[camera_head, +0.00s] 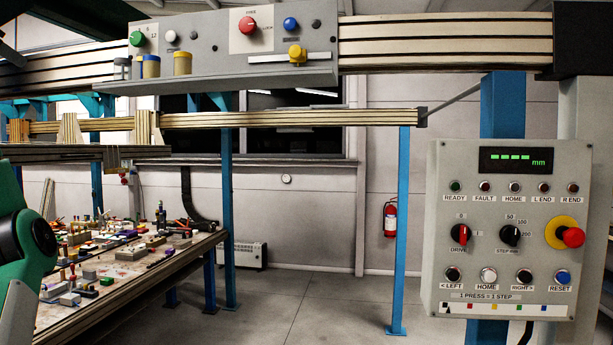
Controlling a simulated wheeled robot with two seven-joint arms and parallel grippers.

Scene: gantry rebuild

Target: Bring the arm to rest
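A green, black and silver part, apparently a link of my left arm (22,240), shows at the left edge, in front of the table. No gripper fingers show in the head view, and my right arm is not seen. A grey control box (434,240) stands at the right, clear of my arm. Its display (516,160) shows green dashes and "mm". It has a red DRIVE knob (461,234), a black STEP knob (510,236), a red emergency button (572,237) on yellow, and a lower row of push buttons.
A grey panel (225,80) with buttons and small jars hangs on the gantry beam (440,45) above. A long table (190,255) with many small parts stands at the left. A fire extinguisher (390,216) hangs on the back wall. The middle floor is clear.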

